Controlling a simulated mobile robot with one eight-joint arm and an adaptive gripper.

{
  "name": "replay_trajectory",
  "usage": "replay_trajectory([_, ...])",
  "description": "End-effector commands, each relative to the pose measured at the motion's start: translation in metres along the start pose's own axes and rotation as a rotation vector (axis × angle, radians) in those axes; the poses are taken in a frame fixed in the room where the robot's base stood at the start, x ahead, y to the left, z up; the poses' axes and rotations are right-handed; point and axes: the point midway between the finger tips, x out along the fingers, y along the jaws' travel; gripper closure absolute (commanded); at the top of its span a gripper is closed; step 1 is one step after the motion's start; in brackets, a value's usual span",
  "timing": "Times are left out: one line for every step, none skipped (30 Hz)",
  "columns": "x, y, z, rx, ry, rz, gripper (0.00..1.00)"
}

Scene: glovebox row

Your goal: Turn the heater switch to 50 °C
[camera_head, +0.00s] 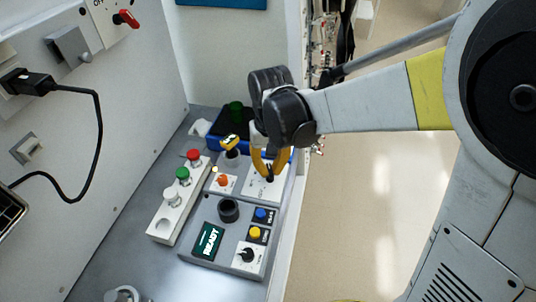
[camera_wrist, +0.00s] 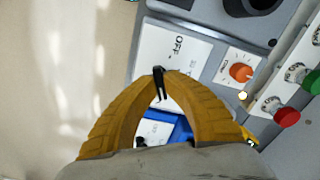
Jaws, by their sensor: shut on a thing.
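A black switch knob (camera_wrist: 160,84) sits on a white plate (camera_wrist: 172,56) in the wrist view. "OFF" is readable on this plate; other marks are too small to read. My gripper (camera_wrist: 162,76) has its yellow fingers closed around the knob, one on each side. In the head view, my gripper (camera_head: 269,174) reaches down to the same white plate (camera_head: 258,192) at the right edge of the bench, and the fingers hide part of it. I cannot tell which temperature mark the knob points to.
Beside the plate is an orange knob (camera_wrist: 241,72). A box with red and green buttons (camera_head: 178,200) stands to the left. A panel with a READY display (camera_head: 208,241) and another black knob (camera_head: 247,255) is in front. A blue-rimmed tray (camera_head: 222,137) lies behind.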

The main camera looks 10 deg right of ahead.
Motion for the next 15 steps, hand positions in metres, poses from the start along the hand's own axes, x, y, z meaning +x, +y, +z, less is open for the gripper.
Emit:
replay_trajectory([-0.0002,0.0002,0.0003,0.031,-0.001,0.0,1.0])
replay_trajectory([-0.0002,0.0002,0.0003,0.049,-0.001,0.0,1.0])
replay_trajectory([-0.0001,0.0002,0.0003,0.073,-0.001,0.0,1.0])
replay_trajectory([-0.0001,0.0003,0.0003,0.091,-0.001,0.0,1.0])
replay_trajectory([0.0,0.0003,0.0004,0.106,-0.001,0.0,1.0])
replay_trajectory([0.0,0.0003,0.0004,0.126,-0.001,0.0,1.0])
replay_trajectory([0.0,0.0003,0.0004,0.139,-0.001,0.0,1.0])
replay_trajectory([0.0001,0.0004,0.0004,0.152,-0.001,0.0,1.0])
replay_trajectory([0.0001,0.0004,0.0004,0.165,-0.001,0.0,1.0])
replay_trajectory([0.0001,0.0004,0.0004,0.175,-0.001,0.0,1.0])
replay_trajectory([0.0001,0.0004,0.0004,0.184,-0.001,0.0,1.0])
replay_trajectory([0.0002,0.0004,0.0004,0.193,-0.001,0.0,1.0])
replay_trajectory([0.0002,0.0004,0.0004,0.199,-0.001,0.0,1.0])
replay_trajectory([0.0002,0.0004,0.0004,0.205,-0.001,0.0,1.0])
replay_trajectory([0.0002,0.0004,0.0004,0.211,-0.001,0.0,1.0])
